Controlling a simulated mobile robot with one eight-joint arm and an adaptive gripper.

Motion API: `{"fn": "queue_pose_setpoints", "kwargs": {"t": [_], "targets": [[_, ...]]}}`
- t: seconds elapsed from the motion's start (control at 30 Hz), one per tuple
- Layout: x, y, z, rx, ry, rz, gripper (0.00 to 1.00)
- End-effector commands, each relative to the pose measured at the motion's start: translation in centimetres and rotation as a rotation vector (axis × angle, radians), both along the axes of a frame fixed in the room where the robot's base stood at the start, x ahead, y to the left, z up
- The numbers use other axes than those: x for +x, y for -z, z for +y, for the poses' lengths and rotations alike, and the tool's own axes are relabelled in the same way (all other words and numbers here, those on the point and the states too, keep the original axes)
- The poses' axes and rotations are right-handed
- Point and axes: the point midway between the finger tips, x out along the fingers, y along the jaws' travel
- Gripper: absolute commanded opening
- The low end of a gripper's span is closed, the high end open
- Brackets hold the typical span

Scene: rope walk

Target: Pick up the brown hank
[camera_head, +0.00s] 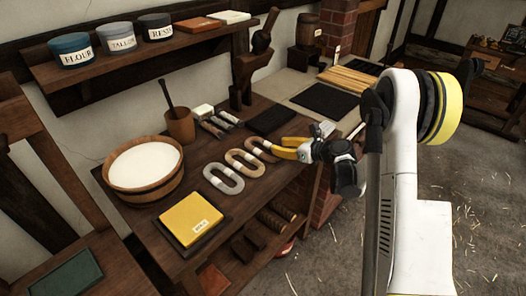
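Three oval hanks with pale bands lie in a slanting row on the dark wooden bench. The brown hank (262,149) is the farthest right, beside the yellow fingers of my gripper (275,149). A tan hank (243,162) lies in the middle, and a grey hank (223,178) is nearest the front left. My gripper reaches in low from the right, its fingertips at the brown hank's right end. The fingers overlap that end in the picture. I cannot tell whether they touch it or how far apart they are.
A wooden tub of white stuff (143,168), a yellow labelled block (193,218) and a brown pot with a stick (181,126) stand on the bench to the left. A black slab (271,120) lies behind the hanks. A wall shelf (140,55) holds labelled pots.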

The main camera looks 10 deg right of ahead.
Motion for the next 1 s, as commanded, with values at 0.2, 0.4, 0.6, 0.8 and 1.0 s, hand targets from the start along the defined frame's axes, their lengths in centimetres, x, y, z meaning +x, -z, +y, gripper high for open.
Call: {"fn": "queue_pose_setpoints", "kwargs": {"t": [0.2, 0.4, 0.6, 0.8, 1.0], "targets": [[1.7, 0.9, 1.2, 0.0, -0.001, 0.0, 0.32], [4.0, 2.0, 2.8, -0.002, -0.003, -0.001, 0.32], [5.2, 2.3, 3.6, -0.001, -0.001, -0.001, 0.32], [5.2, 2.2, 3.6, -0.002, 0.0, -0.001, 0.13], [5.2, 2.2, 3.6, -0.002, -0.001, -0.002, 0.0]]}}
